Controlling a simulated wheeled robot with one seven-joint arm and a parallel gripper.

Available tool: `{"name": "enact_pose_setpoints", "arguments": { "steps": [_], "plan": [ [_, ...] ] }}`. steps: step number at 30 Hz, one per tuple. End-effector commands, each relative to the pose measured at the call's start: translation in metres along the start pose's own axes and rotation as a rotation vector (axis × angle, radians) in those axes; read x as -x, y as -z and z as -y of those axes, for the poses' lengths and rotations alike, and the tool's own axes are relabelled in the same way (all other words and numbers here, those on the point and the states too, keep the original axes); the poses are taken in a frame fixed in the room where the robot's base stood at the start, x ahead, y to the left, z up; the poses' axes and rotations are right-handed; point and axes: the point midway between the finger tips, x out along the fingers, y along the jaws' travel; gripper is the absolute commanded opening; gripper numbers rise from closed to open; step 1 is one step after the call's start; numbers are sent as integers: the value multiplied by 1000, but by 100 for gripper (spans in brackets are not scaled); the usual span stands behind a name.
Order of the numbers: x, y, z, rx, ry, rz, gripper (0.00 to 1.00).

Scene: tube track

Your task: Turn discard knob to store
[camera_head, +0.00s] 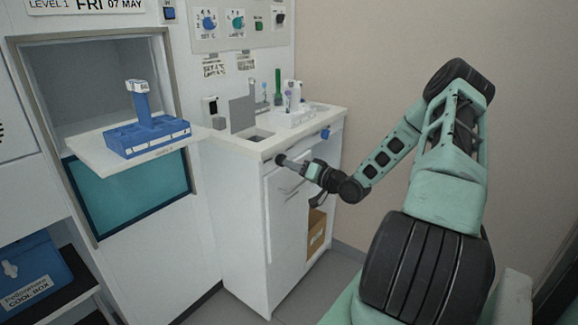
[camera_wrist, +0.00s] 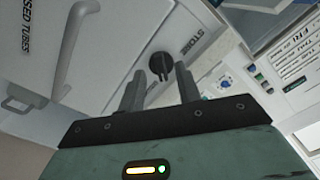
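The discard knob (camera_wrist: 160,65) is black and round with a raised bar. It sits on a pale cabinet front in the wrist view, with the printed word STORE (camera_wrist: 198,38) to its right. The knob's bar points mostly down the picture, not at that word. My gripper (camera_wrist: 161,71) is open, its two dark fingers on either side of the knob in the picture. Whether they touch it cannot be told. In the head view my gripper (camera_head: 296,163) is at the top of the white cabinet front (camera_head: 285,225), hiding much of the knob.
A pale handle (camera_wrist: 75,45) lies near the USED TUBES label in the wrist view. In the head view, a blue rack (camera_head: 148,136) stands on a shelf at left. A blue knob (camera_head: 325,133) is on the cabinet's right part. A cardboard box (camera_head: 316,233) sits below.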

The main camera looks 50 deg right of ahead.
Motion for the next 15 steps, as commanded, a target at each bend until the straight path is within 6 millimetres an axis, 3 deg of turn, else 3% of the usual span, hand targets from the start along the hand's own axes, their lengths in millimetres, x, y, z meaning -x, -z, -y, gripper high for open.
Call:
{"name": "enact_pose_setpoints", "arguments": {
  "steps": [6, 15],
  "plan": [
    [-19, 0, 0, 0, 0, 1, 34],
    [-21, 0, 0, 1, 0, 0, 34]
  ]
}}
